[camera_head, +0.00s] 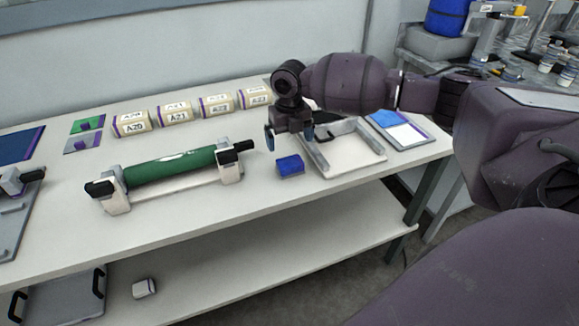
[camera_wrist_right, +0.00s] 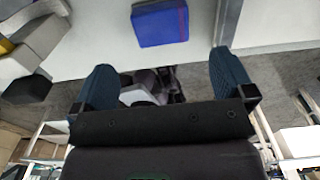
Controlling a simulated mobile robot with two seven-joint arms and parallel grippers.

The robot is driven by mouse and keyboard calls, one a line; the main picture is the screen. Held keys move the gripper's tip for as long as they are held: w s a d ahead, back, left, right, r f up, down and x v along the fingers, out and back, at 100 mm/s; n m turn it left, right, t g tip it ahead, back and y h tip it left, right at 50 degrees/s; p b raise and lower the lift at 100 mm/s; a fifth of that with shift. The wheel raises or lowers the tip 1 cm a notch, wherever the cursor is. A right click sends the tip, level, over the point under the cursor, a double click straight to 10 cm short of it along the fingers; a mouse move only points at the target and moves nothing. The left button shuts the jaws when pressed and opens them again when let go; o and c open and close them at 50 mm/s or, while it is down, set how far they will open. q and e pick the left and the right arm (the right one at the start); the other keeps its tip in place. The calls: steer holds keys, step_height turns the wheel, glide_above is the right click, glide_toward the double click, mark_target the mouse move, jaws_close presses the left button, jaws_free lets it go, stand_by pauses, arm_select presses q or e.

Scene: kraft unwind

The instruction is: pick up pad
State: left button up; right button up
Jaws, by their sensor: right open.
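The pad is a small blue block (camera_head: 290,166) with a purple edge, lying on the white table between the green roller and a pale tray. It also shows in the right wrist view as a blue block (camera_wrist_right: 160,22) at the top middle, ahead of the fingertips. My right gripper (camera_head: 291,138) is above the table near the pad, its dark fingers pointing down. In the right wrist view the two blue fingers (camera_wrist_right: 160,78) stand wide apart with nothing between them. My left gripper is not in view.
A green roller (camera_head: 170,166) on a stand lies left of the pad. A pale tray (camera_head: 345,172) is close on the right. Several labelled rolls (camera_head: 174,114) line the back. A lower shelf (camera_head: 230,268) holds a small white block (camera_head: 144,288).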

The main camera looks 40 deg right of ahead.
mark_target(290, 161)
step_height(290, 161, down, 9)
steer(key=shift+d+r+b, duration=0.1)
steer(key=shift+b, duration=0.4)
steer(key=c, duration=0.9)
